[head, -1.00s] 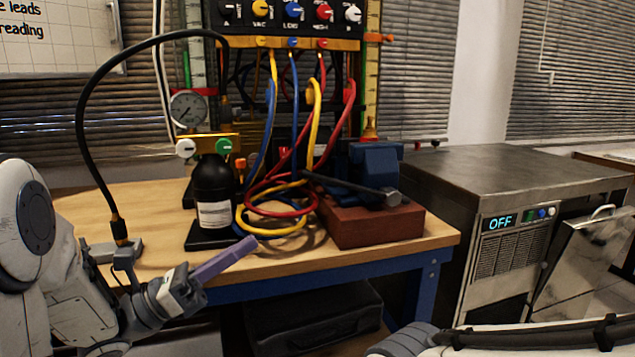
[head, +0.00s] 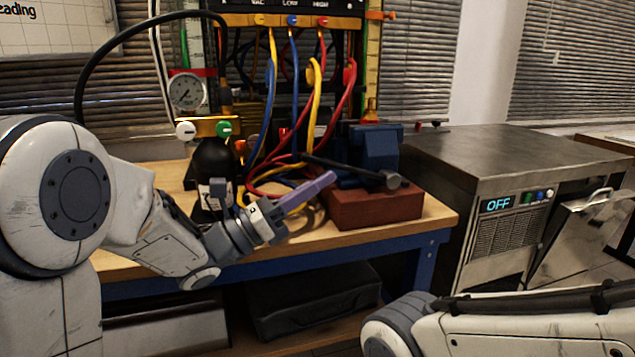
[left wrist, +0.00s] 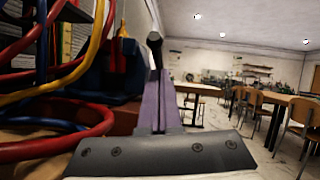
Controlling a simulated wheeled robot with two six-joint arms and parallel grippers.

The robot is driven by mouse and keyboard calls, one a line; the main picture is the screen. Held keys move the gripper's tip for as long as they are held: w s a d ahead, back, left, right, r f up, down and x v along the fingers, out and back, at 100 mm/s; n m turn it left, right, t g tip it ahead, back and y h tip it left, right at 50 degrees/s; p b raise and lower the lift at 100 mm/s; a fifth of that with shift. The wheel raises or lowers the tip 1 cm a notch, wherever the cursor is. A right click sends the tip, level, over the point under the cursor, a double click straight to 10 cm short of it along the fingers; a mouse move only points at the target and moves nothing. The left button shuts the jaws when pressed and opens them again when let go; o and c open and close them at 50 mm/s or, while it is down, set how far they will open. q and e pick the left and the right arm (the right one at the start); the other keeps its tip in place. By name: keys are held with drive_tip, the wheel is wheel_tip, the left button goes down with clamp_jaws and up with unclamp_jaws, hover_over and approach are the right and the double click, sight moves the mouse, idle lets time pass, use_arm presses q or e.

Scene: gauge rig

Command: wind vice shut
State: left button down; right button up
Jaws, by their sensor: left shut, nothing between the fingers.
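The blue vice (head: 375,147) stands on a red-brown block (head: 375,209) at the right front of the workbench. My right gripper is out of view.
Red, yellow and blue hoses (head: 290,187) loop over the bench close to my left gripper. A black bottle (head: 212,160) and a pressure gauge (head: 187,91) stand to the left. A metal cabinet reading OFF (head: 515,165) stands at the right, past a gap.

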use_arm(q)
drive_tip(key=shift+w+d+r+y+b, duration=0.15)
drive_tip(key=shift+r+y+b, duration=0.25)
drive_tip(key=shift+r, duration=0.45)
